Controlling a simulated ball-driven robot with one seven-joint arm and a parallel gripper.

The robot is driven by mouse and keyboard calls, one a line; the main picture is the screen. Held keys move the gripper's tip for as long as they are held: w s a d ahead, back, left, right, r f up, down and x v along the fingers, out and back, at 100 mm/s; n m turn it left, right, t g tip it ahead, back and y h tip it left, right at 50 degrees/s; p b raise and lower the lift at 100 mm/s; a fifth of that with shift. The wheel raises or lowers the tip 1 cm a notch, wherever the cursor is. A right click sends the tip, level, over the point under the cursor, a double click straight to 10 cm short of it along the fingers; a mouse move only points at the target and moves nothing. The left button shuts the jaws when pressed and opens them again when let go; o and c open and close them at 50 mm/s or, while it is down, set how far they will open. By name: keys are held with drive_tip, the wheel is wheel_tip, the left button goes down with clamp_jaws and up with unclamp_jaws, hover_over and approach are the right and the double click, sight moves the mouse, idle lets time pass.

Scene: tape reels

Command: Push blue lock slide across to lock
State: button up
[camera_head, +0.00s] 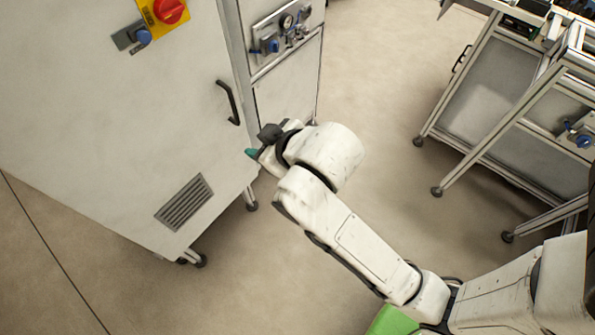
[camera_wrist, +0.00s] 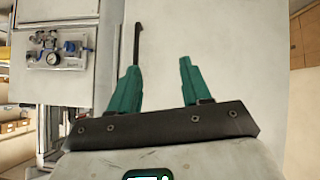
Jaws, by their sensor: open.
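In the head view a blue knob-like part (camera_head: 144,36) sits on a small grey plate below a red rotary switch (camera_head: 169,10), high on the pale cabinet front. Another blue part (camera_head: 272,45) is on the left of the gauge panel on the cabinet's side. I cannot tell which of them is the lock slide. My gripper (camera_wrist: 157,75) is open and empty, its teal fingers apart. In the head view it is beside the cabinet, below both blue parts, with one teal tip showing. In the wrist view the gauge panel is left of the fingers, its blue part small.
The pale cabinet (camera_head: 110,110) carries a dark door handle (camera_head: 228,102) just above my gripper and a vent grille (camera_head: 184,202) lower down. A framed workbench (camera_head: 490,110) with another blue fitting (camera_head: 584,141) stands at right. Open floor lies between them.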

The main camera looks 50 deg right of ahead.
drive_tip(key=s+d+f+m+g, duration=0.1)
drive_tip(key=s+f+g, duration=0.2)
drive_tip(key=s+f, duration=0.4)
drive_tip(key=shift+s+d+g+p, duration=0.2)
drive_tip(key=shift+d+g+p, duration=0.1)
drive_tip(key=shift+g, duration=0.1)
drive_tip(key=n+t+y+b, duration=0.1)
drive_tip(key=n+t+b, duration=0.25)
drive_tip(key=t, duration=0.85)
approach(147, 38)
drive_tip(key=w+p, duration=0.2)
drive_tip(key=w, duration=0.7)
drive_tip(key=shift+r, duration=0.1)
drive_tip(key=shift+c, duration=0.3)
clamp_jaws()
